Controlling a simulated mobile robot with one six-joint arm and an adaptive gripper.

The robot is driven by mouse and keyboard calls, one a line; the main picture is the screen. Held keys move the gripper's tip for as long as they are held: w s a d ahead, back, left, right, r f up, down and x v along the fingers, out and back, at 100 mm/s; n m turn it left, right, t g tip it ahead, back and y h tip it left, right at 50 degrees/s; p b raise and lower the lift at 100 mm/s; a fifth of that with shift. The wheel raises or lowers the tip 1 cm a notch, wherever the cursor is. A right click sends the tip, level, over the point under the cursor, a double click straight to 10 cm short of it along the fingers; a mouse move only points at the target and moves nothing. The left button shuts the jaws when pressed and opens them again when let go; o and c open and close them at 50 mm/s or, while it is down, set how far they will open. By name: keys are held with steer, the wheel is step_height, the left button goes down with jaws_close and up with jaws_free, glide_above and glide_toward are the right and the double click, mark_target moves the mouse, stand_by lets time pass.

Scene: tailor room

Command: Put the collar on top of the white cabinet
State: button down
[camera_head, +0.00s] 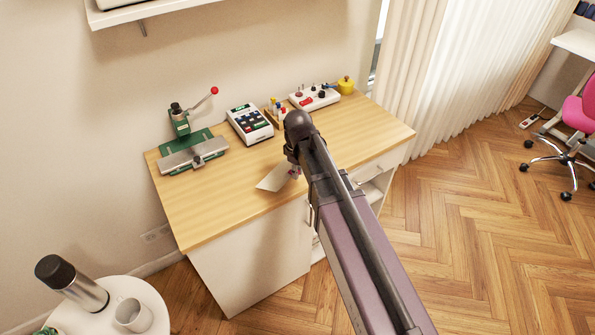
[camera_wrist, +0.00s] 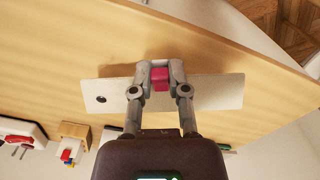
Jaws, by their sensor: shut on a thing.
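My gripper (camera_wrist: 160,73) is shut on a small pink block (camera_wrist: 160,77) at the middle of a flat pale strip, which looks like the collar (camera_wrist: 215,92). The strip extends to both sides of the fingers and has a dark round spot near its left end. I cannot tell for certain whether block and strip are one piece. In the head view the collar (camera_head: 271,181) shows beside my gripper, low over the wooden top, partly hidden by my arm. A white cabinet (camera_head: 262,262) with a wooden top (camera_head: 215,205) stands below it.
On the wooden top stand a green press (camera_head: 192,153) with a red-knobbed lever, a keypad device (camera_head: 249,123), a small holder (camera_head: 276,112), a white box (camera_head: 314,97) and a yellow pot (camera_head: 346,85). The front right top is clear. A round table (camera_head: 152,294) holds a flask and mug.

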step_height(320, 180, up, 4)
steer(key=p, duration=0.4)
steer(key=shift+d, duration=0.15)
stand_by(0.5)
